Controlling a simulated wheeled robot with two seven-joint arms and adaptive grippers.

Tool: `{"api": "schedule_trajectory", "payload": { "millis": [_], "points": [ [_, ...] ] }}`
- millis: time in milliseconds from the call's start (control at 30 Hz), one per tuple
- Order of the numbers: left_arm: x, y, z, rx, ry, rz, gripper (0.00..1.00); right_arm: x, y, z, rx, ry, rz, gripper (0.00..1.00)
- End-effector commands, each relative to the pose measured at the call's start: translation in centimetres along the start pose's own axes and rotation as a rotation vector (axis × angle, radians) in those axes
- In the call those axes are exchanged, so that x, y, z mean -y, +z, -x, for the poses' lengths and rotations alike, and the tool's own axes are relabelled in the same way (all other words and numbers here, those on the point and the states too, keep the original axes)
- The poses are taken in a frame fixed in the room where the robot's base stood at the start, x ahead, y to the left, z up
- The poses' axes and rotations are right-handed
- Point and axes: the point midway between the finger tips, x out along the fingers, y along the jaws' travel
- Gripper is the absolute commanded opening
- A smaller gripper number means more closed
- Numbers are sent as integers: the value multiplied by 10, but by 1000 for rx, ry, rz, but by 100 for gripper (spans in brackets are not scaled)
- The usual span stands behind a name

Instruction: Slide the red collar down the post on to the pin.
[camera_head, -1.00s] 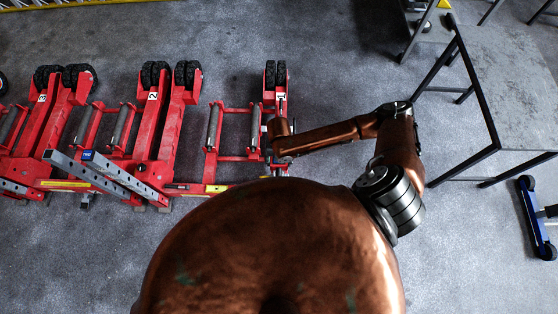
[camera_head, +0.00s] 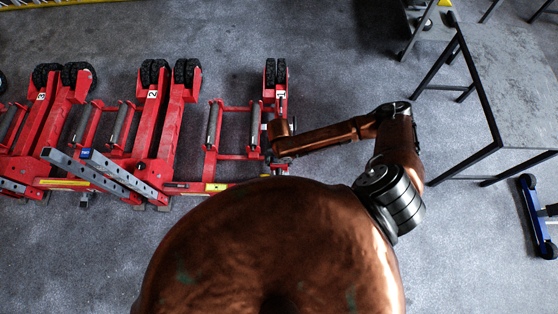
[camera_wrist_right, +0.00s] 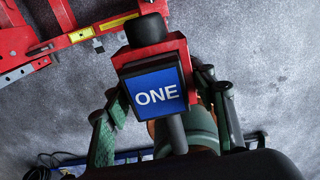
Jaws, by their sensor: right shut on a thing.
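The red collar (camera_wrist_right: 176,48), with a blue plate reading ONE on its face, shows in the right wrist view between the fingers of my right gripper (camera_wrist_right: 162,92). The gripper is shut on it, one green-padded finger at each side. A black rounded end (camera_wrist_right: 146,30) stands above the collar and a dark grey cylinder (camera_wrist_right: 177,132) shows below it; I cannot tell which is the post. In the head view my right gripper (camera_head: 270,136) is largely hidden by its arm, beside the red jack marked 1 (camera_head: 281,97). I cannot make out the pin. My left gripper is out of view.
More red trolley jacks (camera_head: 155,125) with black wheels stand in a row to the left. Grey perforated bars (camera_head: 120,178) lie across them. A metal-framed table (camera_head: 510,85) and a blue wheeled base (camera_head: 532,215) are at the right. Grey floor between is clear.

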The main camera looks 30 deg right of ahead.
Motion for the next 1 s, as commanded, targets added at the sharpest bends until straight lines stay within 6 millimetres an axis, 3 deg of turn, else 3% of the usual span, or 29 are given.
{"api": "schedule_trajectory", "payload": {
  "millis": [1000],
  "points": [
    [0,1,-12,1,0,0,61,-1,0,-23,1,2,0,8]
  ]
}}
